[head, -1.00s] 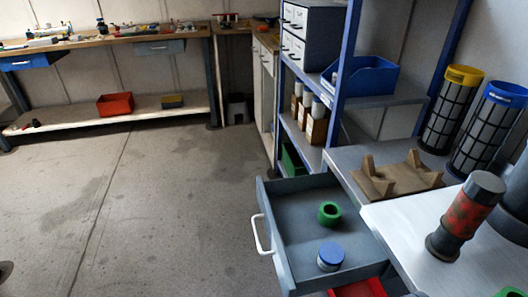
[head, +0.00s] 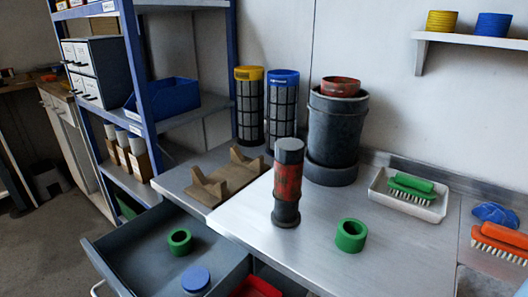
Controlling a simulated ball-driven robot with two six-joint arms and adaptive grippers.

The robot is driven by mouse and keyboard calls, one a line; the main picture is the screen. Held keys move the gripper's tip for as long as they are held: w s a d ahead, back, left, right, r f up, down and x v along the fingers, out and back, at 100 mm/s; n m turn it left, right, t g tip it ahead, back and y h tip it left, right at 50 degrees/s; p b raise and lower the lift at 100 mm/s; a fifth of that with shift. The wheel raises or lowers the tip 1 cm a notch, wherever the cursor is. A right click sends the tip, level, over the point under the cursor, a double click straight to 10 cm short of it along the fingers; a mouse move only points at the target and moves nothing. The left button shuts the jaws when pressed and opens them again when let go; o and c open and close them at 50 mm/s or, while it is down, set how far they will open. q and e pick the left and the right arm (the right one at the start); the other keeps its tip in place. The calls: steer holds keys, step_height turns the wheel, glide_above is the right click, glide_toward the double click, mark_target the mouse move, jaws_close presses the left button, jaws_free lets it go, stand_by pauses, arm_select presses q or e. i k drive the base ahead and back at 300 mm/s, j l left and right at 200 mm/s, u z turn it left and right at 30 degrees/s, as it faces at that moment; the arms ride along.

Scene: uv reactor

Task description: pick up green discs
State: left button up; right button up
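A green ring-shaped disc (head: 170,246) with a dark centre hole lies in the open grey drawer at the lower left. A second green ring-shaped disc (head: 351,244) lies on the metal worktop, right of the red and black cylinder. A blue-topped round piece (head: 196,279) is in the drawer (head: 140,249) near the green disc. Neither of my grippers shows in the head view.
A red and black cylinder (head: 288,182) stands upright on the worktop (head: 400,250). Behind are a dark vessel (head: 333,135), yellow-topped (head: 249,110) and blue-topped (head: 281,110) mesh cylinders and a wooden cradle (head: 222,180). A white tray (head: 436,213) holds a green brush. Orange brush (head: 500,240) at right.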

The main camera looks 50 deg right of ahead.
mark_target(351, 233)
steer(key=z, duration=2.1)
